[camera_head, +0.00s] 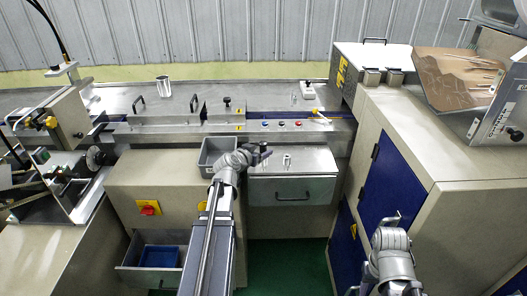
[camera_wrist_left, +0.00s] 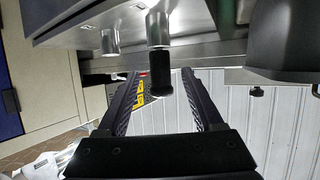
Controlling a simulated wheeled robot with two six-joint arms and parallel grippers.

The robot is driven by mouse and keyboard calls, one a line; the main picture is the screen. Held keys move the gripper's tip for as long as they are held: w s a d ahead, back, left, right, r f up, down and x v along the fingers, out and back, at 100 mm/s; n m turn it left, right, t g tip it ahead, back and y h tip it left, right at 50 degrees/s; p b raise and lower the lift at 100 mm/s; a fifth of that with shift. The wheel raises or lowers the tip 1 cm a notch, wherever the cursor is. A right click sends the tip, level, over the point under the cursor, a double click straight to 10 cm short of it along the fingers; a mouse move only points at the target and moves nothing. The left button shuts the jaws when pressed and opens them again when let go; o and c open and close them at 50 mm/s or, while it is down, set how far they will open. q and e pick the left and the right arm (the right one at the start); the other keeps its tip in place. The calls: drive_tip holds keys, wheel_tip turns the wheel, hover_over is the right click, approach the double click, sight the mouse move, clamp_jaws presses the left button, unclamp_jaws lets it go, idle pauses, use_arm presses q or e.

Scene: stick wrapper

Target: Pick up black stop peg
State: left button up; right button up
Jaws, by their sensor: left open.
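The black stop peg (camera_wrist_left: 159,86) is a black cylinder on a wider silver base, and it shows in the left wrist view. It stands between the two dark fingers of my left gripper (camera_head: 260,153), with a gap on either side. My left gripper is open. In the head view the gripper is above the cabinet top at the centre and largely hides the peg. My right gripper (camera_head: 391,220) is at the lower right in the head view, far from the peg; its fingers are not clear.
A silver peg (camera_head: 287,160) stands on the cabinet top (camera_head: 315,162) to the right of my left gripper. A grey bin (camera_head: 211,149) is close to its left. A rail with coloured buttons (camera_head: 282,124) runs behind. The tall machine (camera_head: 400,150) stands to the right.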

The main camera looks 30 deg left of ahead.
use_arm(q)
drive_tip(key=shift+b+x, duration=1.05)
drive_tip(key=shift+x, duration=2.05)
drive_tip(key=shift+c, duration=0.4)
clamp_jaws()
